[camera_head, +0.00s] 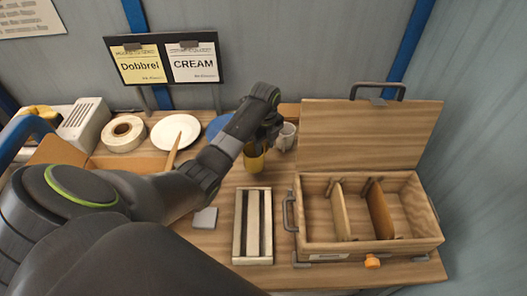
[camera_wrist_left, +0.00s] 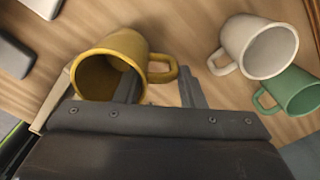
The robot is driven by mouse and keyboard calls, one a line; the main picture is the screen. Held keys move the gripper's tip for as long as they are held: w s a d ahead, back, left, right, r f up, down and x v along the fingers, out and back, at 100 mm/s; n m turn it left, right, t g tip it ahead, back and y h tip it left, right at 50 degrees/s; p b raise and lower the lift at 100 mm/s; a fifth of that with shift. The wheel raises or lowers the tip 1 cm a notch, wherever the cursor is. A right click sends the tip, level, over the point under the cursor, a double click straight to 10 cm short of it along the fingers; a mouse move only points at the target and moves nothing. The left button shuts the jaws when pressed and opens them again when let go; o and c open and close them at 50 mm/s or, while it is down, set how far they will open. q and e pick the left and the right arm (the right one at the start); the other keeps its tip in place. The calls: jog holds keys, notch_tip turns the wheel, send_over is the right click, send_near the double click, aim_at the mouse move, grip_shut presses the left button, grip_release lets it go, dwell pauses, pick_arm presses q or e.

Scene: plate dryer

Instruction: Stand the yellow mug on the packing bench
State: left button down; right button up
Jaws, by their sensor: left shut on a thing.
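The yellow mug (camera_head: 254,161) is below my left gripper (camera_head: 262,146) at the back middle of the wooden bench (camera_head: 222,186), partly hidden by the arm. In the left wrist view the yellow mug (camera_wrist_left: 128,43) has its open mouth toward the lower left and its handle toward the right. The fingers of my left gripper (camera_wrist_left: 160,92) lie on both sides of the handle, and the gripper is shut on the mug. I cannot tell if its base touches the bench. My right gripper is not in view.
A white mug (camera_head: 286,136) stands close right; a green mug (camera_wrist_left: 294,91) is beside it in the wrist view. An open wooden box (camera_head: 323,227) and slatted rack (camera_head: 239,225) are in front. A white plate (camera_head: 175,132), blue plate (camera_head: 217,125) and tape roll (camera_head: 110,133) lie left.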

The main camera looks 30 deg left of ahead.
pick_arm(q)
notch_tip(320, 180, down, 4)
jog(key=shift+w+f+p, duration=0.1)
jog(key=shift+p, duration=0.2)
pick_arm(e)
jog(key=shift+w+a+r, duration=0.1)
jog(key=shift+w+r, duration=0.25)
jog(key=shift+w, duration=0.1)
pick_arm(q)
jog(key=c, duration=0.9)
grip_release()
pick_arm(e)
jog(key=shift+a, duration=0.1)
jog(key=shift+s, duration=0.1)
pick_arm(q)
notch_tip(320, 180, up, 10)
jog(key=b, duration=0.2)
jog(key=shift+a+f+b, duration=0.1)
jog(key=shift+f+b, duration=0.05)
jog(key=shift+b, duration=0.2)
jog(key=shift+r+p, duration=0.75)
jog(key=shift+p, duration=0.05)
jog(key=shift+r+p, duration=0.5)
jog(key=shift+r, duration=0.05)
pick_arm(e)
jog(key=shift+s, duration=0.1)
